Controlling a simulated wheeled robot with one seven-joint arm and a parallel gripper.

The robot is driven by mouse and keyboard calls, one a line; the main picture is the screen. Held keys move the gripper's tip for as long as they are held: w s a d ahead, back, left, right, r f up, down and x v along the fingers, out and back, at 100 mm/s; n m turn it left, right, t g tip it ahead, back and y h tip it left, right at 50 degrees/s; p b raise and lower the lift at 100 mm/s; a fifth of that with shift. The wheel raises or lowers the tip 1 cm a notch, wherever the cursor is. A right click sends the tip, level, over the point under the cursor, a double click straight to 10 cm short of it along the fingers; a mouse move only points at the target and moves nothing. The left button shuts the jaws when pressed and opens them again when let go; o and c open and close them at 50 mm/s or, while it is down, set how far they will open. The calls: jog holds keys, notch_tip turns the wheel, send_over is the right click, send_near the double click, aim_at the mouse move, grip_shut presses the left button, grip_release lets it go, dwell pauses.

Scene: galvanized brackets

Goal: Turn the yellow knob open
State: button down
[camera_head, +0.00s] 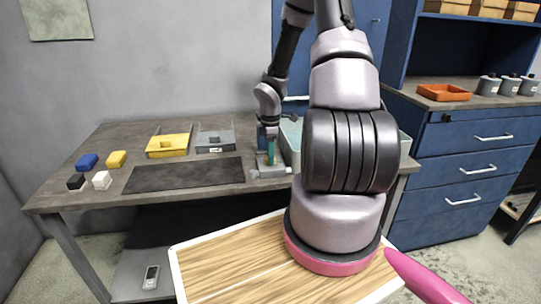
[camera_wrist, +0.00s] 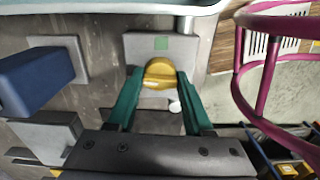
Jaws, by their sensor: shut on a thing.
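The yellow knob (camera_wrist: 160,74) shows in the wrist view on a grey plate (camera_wrist: 192,50) with a small green square at its far edge. My gripper (camera_wrist: 158,92) has its two green fingers on either side of the knob, shut on it. In the head view my gripper (camera_head: 268,158) points down at the grey fixture (camera_head: 268,172) near the table's right end, and the knob is hidden there. A small white round piece lies beside the right finger in the wrist view.
A light-rimmed bin (camera_head: 291,135) stands right behind the gripper. A yellow tray (camera_head: 168,146), a grey tray (camera_head: 215,141), a dark mat (camera_head: 184,174) and several small blocks lie to the left. Blue drawers (camera_head: 466,160) stand at the right.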

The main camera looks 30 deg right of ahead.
jog(key=m, duration=0.4)
jog(key=shift+m, duration=0.3)
jog(key=m, duration=0.9)
jog(key=shift+m, duration=1.8)
jog(key=shift+c, duration=1.5)
grip_release()
jog(key=shift+r, duration=0.1)
